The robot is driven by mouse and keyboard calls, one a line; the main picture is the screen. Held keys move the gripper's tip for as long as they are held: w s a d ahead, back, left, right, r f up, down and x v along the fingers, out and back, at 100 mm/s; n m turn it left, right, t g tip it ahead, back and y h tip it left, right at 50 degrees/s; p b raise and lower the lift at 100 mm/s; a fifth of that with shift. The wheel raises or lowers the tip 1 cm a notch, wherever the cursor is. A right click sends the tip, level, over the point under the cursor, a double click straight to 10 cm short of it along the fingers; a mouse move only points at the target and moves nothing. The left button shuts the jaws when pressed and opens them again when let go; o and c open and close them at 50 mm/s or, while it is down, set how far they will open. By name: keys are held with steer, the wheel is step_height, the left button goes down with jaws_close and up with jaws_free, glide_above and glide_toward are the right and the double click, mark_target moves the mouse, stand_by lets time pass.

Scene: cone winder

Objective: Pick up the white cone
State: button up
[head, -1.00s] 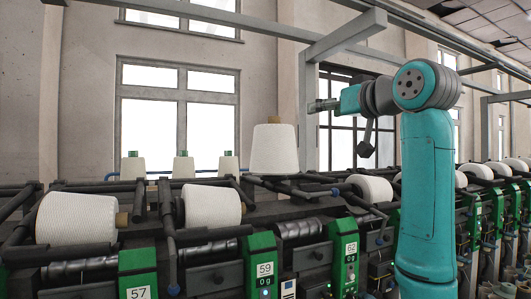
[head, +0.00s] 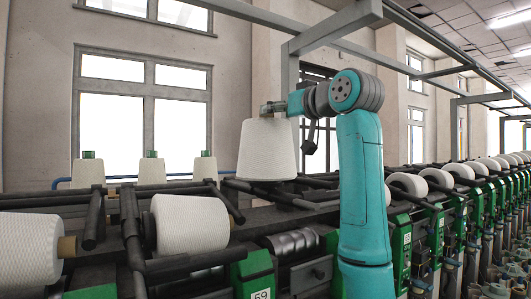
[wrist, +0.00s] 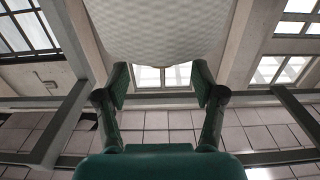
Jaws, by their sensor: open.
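The white cone (head: 267,152) stands upright on the machine, wide end down, in the middle of the head view. In the wrist view the cone's ribbed white side (wrist: 160,28) fills the top middle. The two green fingers of my gripper (wrist: 161,84) are spread apart below it in that picture, with clear space between them. I cannot tell whether a finger touches the cone.
Other cones lie on their sides along the winder, such as one at left (head: 190,224). Small upright cones (head: 151,170) stand behind. A grey overhead beam (head: 335,25) runs above my arm. Dark bars (head: 290,196) surround the cone's base.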

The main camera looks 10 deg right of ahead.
steer(key=shift+x, duration=2.9)
steer(key=shift+c, duration=0.3)
steer(key=shift+f, duration=0.1)
steer(key=c, duration=1.2)
steer(key=shift+s+a, duration=0.1)
jaws_close()
steer(key=shift+r, duration=0.25)
